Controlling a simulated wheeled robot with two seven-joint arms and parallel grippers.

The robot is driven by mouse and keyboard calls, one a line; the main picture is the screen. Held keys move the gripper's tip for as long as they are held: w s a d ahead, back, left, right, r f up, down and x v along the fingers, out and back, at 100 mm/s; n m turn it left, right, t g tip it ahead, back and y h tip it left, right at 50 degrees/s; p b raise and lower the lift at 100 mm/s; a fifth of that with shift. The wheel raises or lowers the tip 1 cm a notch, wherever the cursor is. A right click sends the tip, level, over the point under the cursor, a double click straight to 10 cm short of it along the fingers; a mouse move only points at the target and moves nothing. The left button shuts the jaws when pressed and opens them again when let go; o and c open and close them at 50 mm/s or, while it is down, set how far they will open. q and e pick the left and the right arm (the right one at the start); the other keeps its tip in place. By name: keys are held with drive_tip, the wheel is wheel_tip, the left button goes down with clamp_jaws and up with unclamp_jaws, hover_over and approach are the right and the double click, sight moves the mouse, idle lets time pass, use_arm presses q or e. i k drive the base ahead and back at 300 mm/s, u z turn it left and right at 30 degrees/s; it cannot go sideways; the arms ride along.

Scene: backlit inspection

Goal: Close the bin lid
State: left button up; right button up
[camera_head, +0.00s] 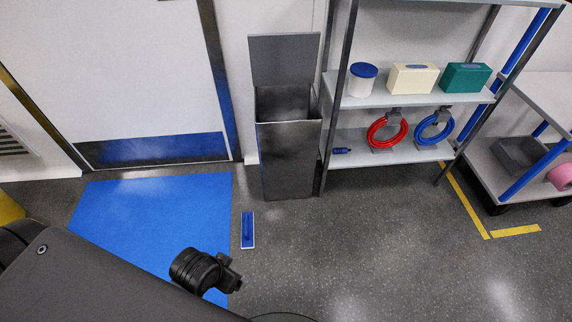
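The bin (288,160) is a tall dark grey metal box standing on the floor against the wall, left of the shelf. Its lid (284,61) is open and stands upright at the back, leaving the bin's top uncovered. The end of my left arm, with what looks like the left gripper (231,274), shows low in the view as black parts. It is well in front of the bin and apart from it. Its fingers are too unclear to tell open from shut. My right gripper is out of view.
A metal shelf (370,102) stands right beside the bin, holding a jar, boxes and red and blue rings. A trolley (508,178) is at the right. A blue mat (150,215) and a blue-and-white flat tool (248,230) lie on the floor. Floor at lower right is clear.

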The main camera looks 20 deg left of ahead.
sight(282, 58)
drive_tip(key=z, duration=0.5)
drive_tip(key=i, duration=1.75)
drive_tip(key=u, duration=0.7)
